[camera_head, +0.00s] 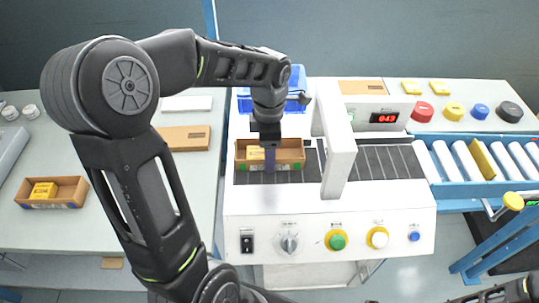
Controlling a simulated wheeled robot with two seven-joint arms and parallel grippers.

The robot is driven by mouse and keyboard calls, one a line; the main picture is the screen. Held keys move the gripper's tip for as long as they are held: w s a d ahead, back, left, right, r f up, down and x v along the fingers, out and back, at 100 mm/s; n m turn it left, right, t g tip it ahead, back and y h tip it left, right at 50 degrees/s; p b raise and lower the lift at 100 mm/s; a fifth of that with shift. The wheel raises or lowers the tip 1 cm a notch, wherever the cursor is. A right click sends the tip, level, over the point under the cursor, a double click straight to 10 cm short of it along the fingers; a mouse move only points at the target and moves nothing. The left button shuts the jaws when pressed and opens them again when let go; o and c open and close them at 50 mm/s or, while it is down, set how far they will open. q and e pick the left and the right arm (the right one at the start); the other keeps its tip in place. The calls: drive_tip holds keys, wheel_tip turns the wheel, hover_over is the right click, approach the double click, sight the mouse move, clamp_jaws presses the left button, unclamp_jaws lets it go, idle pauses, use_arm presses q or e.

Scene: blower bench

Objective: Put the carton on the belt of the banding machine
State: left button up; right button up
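An open brown carton (291,155) with a yellow item inside sits at the left end of the dark belt (391,162) of the white banding machine (385,208). It looks level and lies left of the machine's white arch (338,158). My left gripper (270,165) points down at the middle of the carton, with a finger in front of its near wall. The other finger is hidden, so its grip is unclear. Part of my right arm shows at the bottom right corner; its fingers are not clearly visible.
A similar open carton (68,201) with a yellow box stands on the left table. A blue bin (297,88) is behind the machine. A roller conveyor (480,160) with blue rails adjoins the right side. Several coloured buttons and a dial line the machine's front.

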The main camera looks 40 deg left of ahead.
use_arm(q)
drive_tip(key=shift+f, duration=1.05)
drive_tip(key=shift+f, duration=0.15)
drive_tip(key=o, duration=1.4)
wheel_tip(320, 180, up, 12)
drive_tip(key=shift+r, duration=0.2)
